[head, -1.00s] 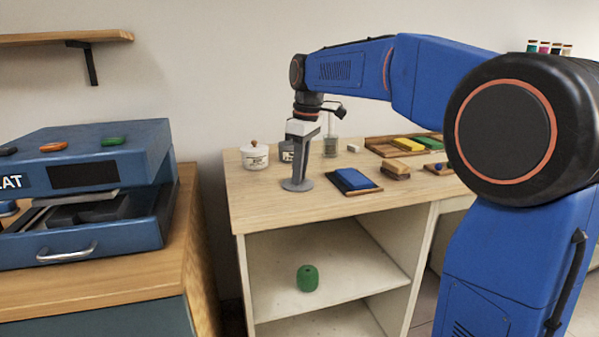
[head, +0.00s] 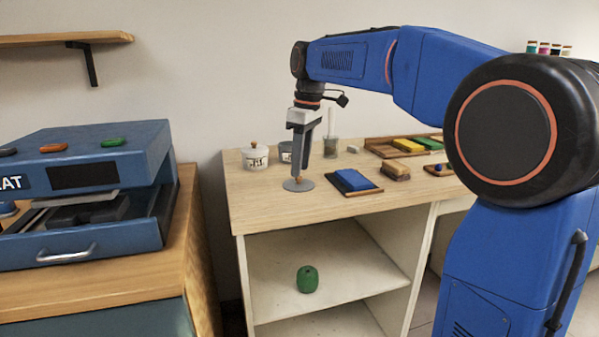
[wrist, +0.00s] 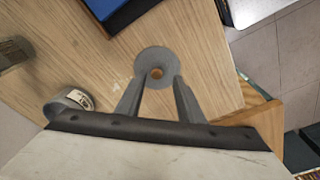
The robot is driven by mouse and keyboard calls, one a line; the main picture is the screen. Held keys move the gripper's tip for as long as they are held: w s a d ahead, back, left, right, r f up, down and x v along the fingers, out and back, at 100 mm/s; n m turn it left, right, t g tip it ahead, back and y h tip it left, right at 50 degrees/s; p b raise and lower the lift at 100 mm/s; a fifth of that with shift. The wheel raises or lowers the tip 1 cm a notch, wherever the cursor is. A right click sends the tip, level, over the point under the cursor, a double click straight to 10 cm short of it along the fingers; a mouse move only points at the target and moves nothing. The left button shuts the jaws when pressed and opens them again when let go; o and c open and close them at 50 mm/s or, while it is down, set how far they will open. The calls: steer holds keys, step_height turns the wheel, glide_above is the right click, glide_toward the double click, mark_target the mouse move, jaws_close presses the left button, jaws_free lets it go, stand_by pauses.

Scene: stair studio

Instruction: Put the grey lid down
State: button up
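The grey lid (head: 288,187) lies flat on the wooden tabletop, near its front left part. Its small brown knob faces up. In the wrist view the lid (wrist: 152,55) is a grey disc just beyond the fingertips. My gripper (head: 301,176) points down over the lid. In the wrist view the two fingers of my gripper (wrist: 157,80) stand apart on either side of the knob, with a gap around it. A dark grey pot (head: 285,151) stands behind my gripper, partly hidden; it also shows in the wrist view (wrist: 75,100).
A white lidded jar (head: 255,157) stands left of the grey pot and a glass jar (head: 331,147) right of it. A blue pad (head: 352,181) lies close right of the lid. A wooden tray (head: 380,149) holds coloured blocks. A green object (head: 307,279) sits on the shelf below.

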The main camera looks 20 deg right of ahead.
mark_target(304, 185)
step_height(304, 185, up, 9)
steer(key=shift+s+d, duration=0.35)
steer(key=shift+d, duration=0.1)
steer(key=s+d+f+m+t, duration=0.1)
steer(key=s+f+m, duration=0.2)
steer(key=s+f, duration=0.7)
steer(key=s+d+f+m+t, duration=0.1)
steer(key=s+d+f+m, duration=0.1)
steer(key=s+f, duration=0.8)
steer(key=s+d+f+m+t+h, duration=0.1)
steer(key=s+f+m, duration=0.4)
steer(key=s+f, duration=0.5)
steer(key=shift+s+d+t, duration=0.5)
steer(key=shift+s+d, duration=0.25)
steer(key=shift+s, duration=0.4)
